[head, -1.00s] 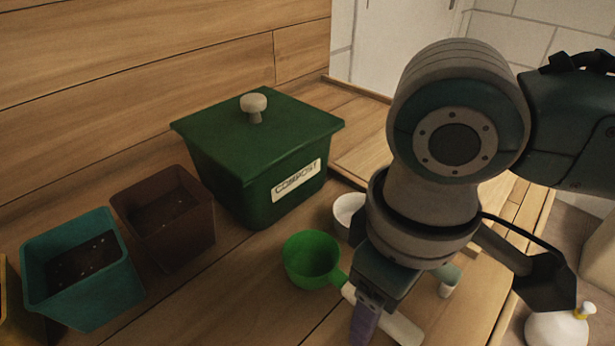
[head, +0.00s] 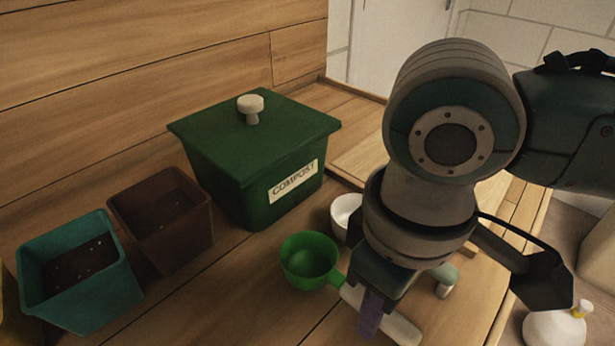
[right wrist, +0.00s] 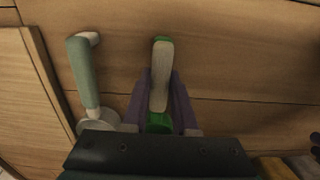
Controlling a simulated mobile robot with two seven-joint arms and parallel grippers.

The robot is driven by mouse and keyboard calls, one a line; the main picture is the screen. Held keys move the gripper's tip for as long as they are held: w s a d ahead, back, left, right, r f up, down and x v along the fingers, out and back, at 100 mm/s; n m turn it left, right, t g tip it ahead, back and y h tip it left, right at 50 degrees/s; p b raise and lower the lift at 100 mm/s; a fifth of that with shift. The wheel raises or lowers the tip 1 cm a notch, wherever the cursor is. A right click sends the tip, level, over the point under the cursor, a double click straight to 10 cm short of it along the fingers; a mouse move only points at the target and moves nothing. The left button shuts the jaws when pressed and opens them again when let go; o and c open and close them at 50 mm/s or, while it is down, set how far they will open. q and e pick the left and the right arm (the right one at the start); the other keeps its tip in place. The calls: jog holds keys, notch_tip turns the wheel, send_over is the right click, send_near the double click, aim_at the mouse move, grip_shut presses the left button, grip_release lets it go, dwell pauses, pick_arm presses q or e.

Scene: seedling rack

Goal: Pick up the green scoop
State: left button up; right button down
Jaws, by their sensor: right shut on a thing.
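The green scoop (head: 308,262) has a round green bowl and a pale handle (head: 400,328), and sits low over the wooden bench in front of the compost bin. My right gripper (head: 370,312) points down over the handle, its purple fingers shut on it. In the right wrist view, the pale handle (right wrist: 160,80) with its green end stands between the two fingers (right wrist: 160,108). My gripper body hides the bowl there. I cannot tell whether the scoop is clear of the bench. My left gripper is not in view.
A white scoop (head: 343,212) with a grey-green handle (right wrist: 84,75) lies close beside the green one. The green compost bin (head: 245,195) stands behind. A brown pot (head: 170,250) and a teal pot (head: 95,300) stand left. A white bottle (head: 552,330) is at lower right.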

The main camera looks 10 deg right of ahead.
pick_arm(q)
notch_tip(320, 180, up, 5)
jog(key=p, duration=0.4)
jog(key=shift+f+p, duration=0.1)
jog(key=shift+p, duration=0.3)
pick_arm(e)
notch_tip(320, 180, up, 20)
jog(key=c, duration=1.3)
grip_release()
grip_shut()
